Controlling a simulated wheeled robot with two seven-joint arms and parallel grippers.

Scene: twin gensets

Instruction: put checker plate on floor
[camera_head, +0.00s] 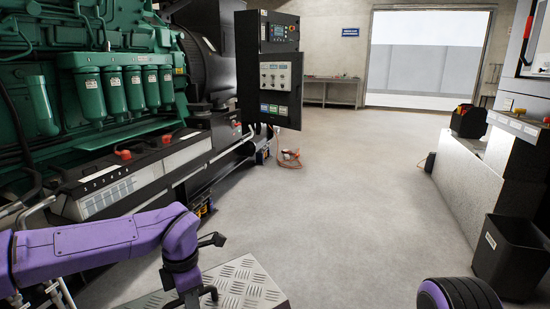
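The checker plate (246,283) is a grey metal sheet with a raised tread pattern at the bottom of the head view, left of centre. Its near part is cut off by the frame's bottom edge, and my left arm covers part of its left side. I cannot tell what it rests on. My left gripper (214,267) is over the plate's far left part, its two dark fingers spread wide apart with nothing visible between them. I cannot tell whether a finger touches the plate. My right gripper is out of view.
A green genset (117,90) with batteries (140,175) along its base fills the left. A control cabinet (278,88) stands beyond it, with an orange cable (290,158) on the floor. The grey floor (350,200) is clear in the middle. A black bin (510,258) stands at right.

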